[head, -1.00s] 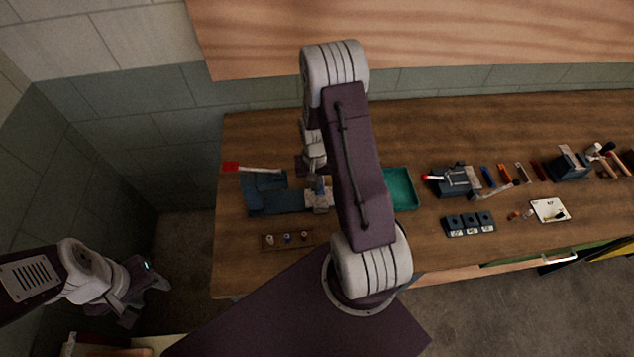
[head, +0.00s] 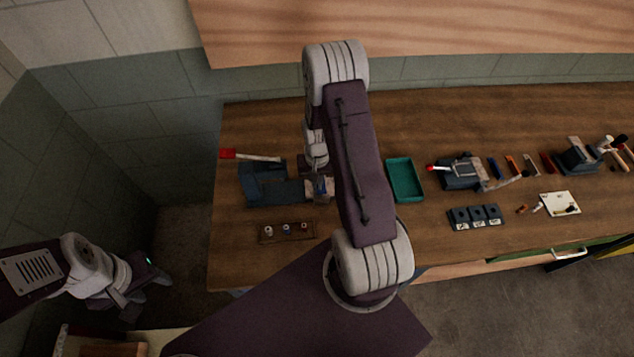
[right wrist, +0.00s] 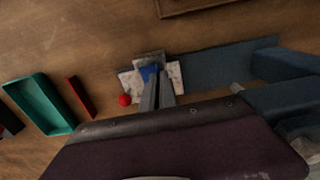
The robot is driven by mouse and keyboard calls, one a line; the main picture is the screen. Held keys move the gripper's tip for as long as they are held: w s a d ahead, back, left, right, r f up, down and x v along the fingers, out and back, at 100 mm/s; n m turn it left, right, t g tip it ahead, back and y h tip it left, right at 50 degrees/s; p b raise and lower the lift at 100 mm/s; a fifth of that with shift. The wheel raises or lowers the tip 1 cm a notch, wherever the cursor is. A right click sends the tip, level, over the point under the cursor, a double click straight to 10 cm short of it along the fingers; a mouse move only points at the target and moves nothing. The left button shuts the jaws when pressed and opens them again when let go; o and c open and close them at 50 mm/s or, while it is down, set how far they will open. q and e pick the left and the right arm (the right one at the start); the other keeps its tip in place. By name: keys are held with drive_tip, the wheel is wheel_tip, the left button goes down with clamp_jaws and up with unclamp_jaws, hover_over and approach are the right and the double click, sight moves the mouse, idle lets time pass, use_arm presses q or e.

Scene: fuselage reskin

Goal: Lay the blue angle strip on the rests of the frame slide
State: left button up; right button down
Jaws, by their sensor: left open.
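The blue-grey slide (head: 290,190) lies on the bench with a pale block at its right end. It also shows in the right wrist view (right wrist: 225,65). A small blue piece (right wrist: 149,72) sits at the pale block (right wrist: 174,75); I cannot tell whether it is the angle strip. My right gripper (right wrist: 157,78) points down at it, its two grey fingers close together; I cannot tell whether they grip it. My arm hides part of this in the head view. Another narrow blue strip (head: 495,168) lies at the bench's right. My left gripper (head: 128,290) is open and empty, off the bench at left.
A green tray (head: 405,180) stands right of my arm. A red strip (right wrist: 80,97) and a red ball (right wrist: 124,100) lie near the pale block. A red-tipped lever (head: 228,154) stands behind the slide. A small wooden holder (head: 286,231) lies in front. Dark blocks (head: 475,216) stand further right.

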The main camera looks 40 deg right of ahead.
drive_tip(key=shift+w+a, duration=0.15)
drive_tip(key=shift+f+b, duration=0.55)
drive_tip(key=shift+f, duration=0.15)
drive_tip(key=c, duration=1.6)
unclamp_jaws()
drive_tip(key=shift+r, duration=0.1)
wheel_tip(320, 180, up, 9)
drive_tip(key=shift+b, duration=0.6)
